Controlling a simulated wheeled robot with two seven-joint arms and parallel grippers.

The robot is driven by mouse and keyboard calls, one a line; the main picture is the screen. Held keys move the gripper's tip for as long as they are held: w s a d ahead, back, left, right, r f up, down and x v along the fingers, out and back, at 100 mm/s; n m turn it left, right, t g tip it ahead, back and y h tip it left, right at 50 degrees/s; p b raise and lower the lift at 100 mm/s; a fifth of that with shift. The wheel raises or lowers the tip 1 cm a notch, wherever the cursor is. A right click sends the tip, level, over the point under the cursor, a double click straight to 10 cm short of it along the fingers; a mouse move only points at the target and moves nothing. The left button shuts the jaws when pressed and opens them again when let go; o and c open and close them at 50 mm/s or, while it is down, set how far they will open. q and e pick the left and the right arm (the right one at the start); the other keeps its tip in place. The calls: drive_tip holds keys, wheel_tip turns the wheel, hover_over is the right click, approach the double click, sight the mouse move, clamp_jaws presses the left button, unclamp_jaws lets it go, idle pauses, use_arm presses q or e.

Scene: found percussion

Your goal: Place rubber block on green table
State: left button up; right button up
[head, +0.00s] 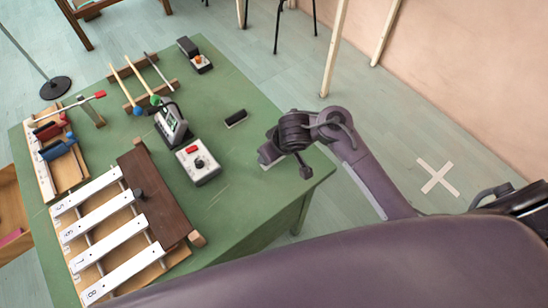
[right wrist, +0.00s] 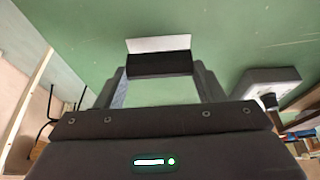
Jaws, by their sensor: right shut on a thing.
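My right gripper (head: 268,158) is low over the right part of the green table (head: 250,85), near its right edge. In the right wrist view the gripper (right wrist: 161,75) is shut on a block (right wrist: 160,62), dark on one face and white on another, that I take to be the rubber block. The fingers press its two ends. Green tabletop lies behind it; I cannot tell whether it touches the table. In the head view the gripper mostly hides it. My left gripper is not in view.
A dark block (head: 236,118) and a grey box with a knob (head: 198,165) lie left of my right gripper. A screened device (head: 172,125), white bars (head: 105,225) and a brown wooden piece (head: 155,195) are further left. Tabletop between the dark block and far edge is clear.

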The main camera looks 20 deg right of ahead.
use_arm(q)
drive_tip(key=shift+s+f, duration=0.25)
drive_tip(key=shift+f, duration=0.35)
use_arm(e)
drive_tip(key=shift+f, duration=0.95)
drive_tip(key=shift+f+b, duration=0.1)
drive_tip(key=shift+b, duration=0.2)
drive_tip(key=o, duration=1)
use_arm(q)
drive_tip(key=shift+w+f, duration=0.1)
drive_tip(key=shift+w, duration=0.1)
use_arm(e)
drive_tip(key=shift+r+p, duration=0.3)
drive_tip(key=shift+r, duration=0.05)
use_arm(q)
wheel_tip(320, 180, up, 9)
drive_tip(key=p, duration=0.8)
use_arm(e)
drive_tip(key=v, duration=1.1)
drive_tip(key=shift+s+r, duration=0.25)
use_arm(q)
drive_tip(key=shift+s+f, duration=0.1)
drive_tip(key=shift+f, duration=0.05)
